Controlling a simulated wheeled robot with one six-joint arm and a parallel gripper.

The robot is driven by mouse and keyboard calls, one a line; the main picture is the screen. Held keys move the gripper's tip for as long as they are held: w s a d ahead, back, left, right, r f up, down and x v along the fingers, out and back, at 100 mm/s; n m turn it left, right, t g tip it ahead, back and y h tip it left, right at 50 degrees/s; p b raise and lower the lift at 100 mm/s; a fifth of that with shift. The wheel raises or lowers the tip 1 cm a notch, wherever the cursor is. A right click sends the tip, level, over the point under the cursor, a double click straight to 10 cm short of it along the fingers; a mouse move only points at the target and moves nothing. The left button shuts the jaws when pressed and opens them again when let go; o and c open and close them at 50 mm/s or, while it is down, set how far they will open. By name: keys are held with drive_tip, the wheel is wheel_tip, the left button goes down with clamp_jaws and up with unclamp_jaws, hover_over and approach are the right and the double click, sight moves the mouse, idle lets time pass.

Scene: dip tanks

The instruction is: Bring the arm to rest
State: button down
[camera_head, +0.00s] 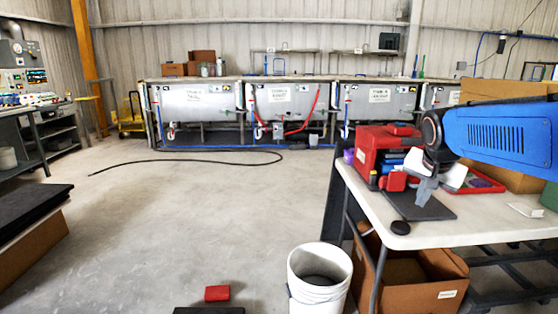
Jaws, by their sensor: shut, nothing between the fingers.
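My arm is blue and reaches in from the right edge, above the white table (490,228). My gripper (424,196) is grey and hangs from the dark wrist joint, pointing down. It is shut with nothing in it, in front of the red toolbox (372,143). It appears over or just above a dark flat pad (436,208) on the table. I cannot tell the exact gap between the fingertips and the pad.
A white bucket (319,272) and a red block (217,293) are on the floor in front. A cardboard box (425,272) is under the table. Tanks (283,97) line the back wall. A black hose (180,160) lies on the floor. The middle floor is clear.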

drive_tip(key=s+a+f+n, duration=0.3)
drive_tip(key=s+f, duration=0.1)
drive_tip(key=s, duration=0.5)
drive_tip(key=s+a+f+n+y, duration=0.1)
drive_tip(key=s+a+f+n, duration=0.2)
drive_tip(key=s, duration=0.6)
drive_tip(key=s+a+f+n+y, duration=0.1)
drive_tip(key=s+a+f+n, duration=0.1)
drive_tip(key=s+f, duration=0.4)
drive_tip(key=s+a, duration=0.1)
drive_tip(key=s, duration=0.1)
drive_tip(key=shift+s+a+f+n+g, duration=0.15)
drive_tip(key=shift+s+a+n+g, duration=0.15)
drive_tip(key=shift+s+n+g, duration=0.1)
